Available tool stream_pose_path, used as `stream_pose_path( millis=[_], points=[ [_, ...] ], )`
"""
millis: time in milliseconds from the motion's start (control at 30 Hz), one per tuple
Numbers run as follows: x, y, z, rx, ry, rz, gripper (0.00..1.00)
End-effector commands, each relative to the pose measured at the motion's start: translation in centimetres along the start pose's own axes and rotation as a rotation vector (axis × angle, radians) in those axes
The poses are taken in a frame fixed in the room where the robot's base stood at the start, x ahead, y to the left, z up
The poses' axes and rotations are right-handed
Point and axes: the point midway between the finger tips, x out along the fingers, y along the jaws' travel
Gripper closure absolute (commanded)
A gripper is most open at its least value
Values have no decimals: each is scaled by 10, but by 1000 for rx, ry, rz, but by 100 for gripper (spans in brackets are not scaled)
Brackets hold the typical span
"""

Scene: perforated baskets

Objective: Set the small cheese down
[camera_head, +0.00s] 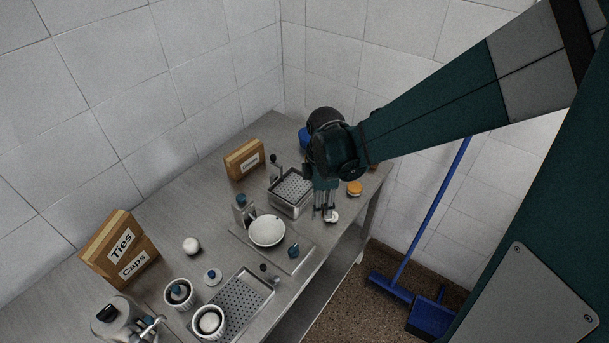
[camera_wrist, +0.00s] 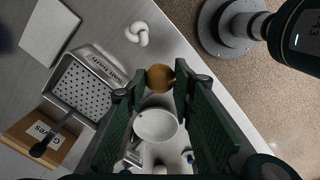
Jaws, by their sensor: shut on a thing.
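My gripper (camera_wrist: 160,78) is shut on a small brown round thing, which I take to be the small cheese (camera_wrist: 160,76); it sits between the fingertips in the wrist view. In the head view my gripper (camera_head: 326,213) points down over the table near its right edge, beside the perforated basket (camera_head: 291,191). The held cheese cannot be made out clearly there. A white knotted piece (camera_wrist: 137,34) lies on the table in the wrist view. A white thing (camera_head: 332,216) shows close to the fingertips in the head view.
A white bowl (camera_head: 267,231) stands left of my gripper. A perforated tray (camera_head: 232,305), ramekins (camera_head: 180,293) and a white ball (camera_head: 191,246) are nearer. An orange round thing (camera_head: 354,188) lies right of the gripper. Wooden boxes (camera_head: 245,159) stand along the wall.

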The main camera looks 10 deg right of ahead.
Motion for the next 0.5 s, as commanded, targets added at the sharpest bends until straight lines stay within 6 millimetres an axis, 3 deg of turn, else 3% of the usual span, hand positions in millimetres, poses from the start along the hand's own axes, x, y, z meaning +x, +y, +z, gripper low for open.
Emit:
stream_pose_path(
  millis=[267,500],
  points=[
    [-7,44,-5,0,0,0,86],
    [-13,100,-11,0,0,0,86]
  ],
)
